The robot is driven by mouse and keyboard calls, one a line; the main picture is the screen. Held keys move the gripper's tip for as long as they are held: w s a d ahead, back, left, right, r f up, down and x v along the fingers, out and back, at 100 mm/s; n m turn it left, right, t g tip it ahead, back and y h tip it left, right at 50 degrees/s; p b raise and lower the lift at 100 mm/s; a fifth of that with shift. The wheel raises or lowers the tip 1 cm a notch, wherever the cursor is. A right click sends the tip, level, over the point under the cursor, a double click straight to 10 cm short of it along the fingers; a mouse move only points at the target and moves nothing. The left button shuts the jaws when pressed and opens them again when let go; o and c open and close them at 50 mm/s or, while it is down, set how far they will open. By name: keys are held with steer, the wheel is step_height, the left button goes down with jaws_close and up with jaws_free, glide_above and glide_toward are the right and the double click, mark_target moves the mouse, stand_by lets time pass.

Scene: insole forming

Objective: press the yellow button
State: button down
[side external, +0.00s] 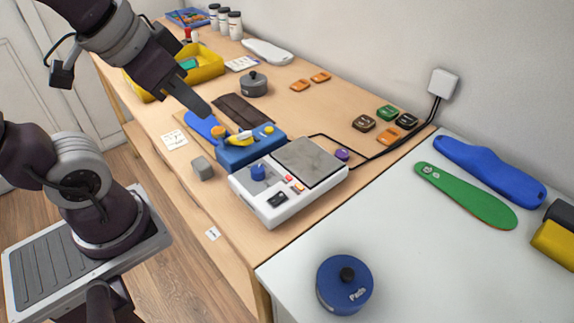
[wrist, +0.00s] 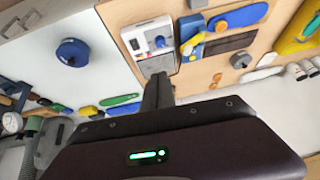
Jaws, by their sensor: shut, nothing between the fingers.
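A small round yellow button (side external: 269,129) sits on top of the blue press box (side external: 258,151), at its right end. A yellow lever-like part (side external: 239,139) lies on the same box, left of the button. The blue box also shows in the wrist view (wrist: 192,47), where I cannot clearly tell the button from the other yellow part. My gripper (side external: 204,109) is shut and empty. It hangs above the table, up and left of the blue box in the side view, apart from the button. In the wrist view my fingers (wrist: 158,80) point up the picture.
A white machine (side external: 285,184) with a grey plate, a blue knob and small red and orange buttons stands beside the blue box. A grey pot (side external: 253,84), a yellow tray (side external: 206,66) and a grey block (side external: 201,168) are nearby. A blue pad container (side external: 344,285) stands on the white table.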

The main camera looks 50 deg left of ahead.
steer(key=shift+g+h, duration=0.3)
steer(key=s, duration=0.1)
steer(key=s+d, duration=0.2)
steer(key=s, duration=0.1)
steer(key=shift+d, duration=0.1)
steer(key=g, duration=0.6)
glide_above(269, 129)
step_height(269, 129, down, 7)
step_height(269, 129, down, 14)
steer(key=shift+f, duration=0.1)
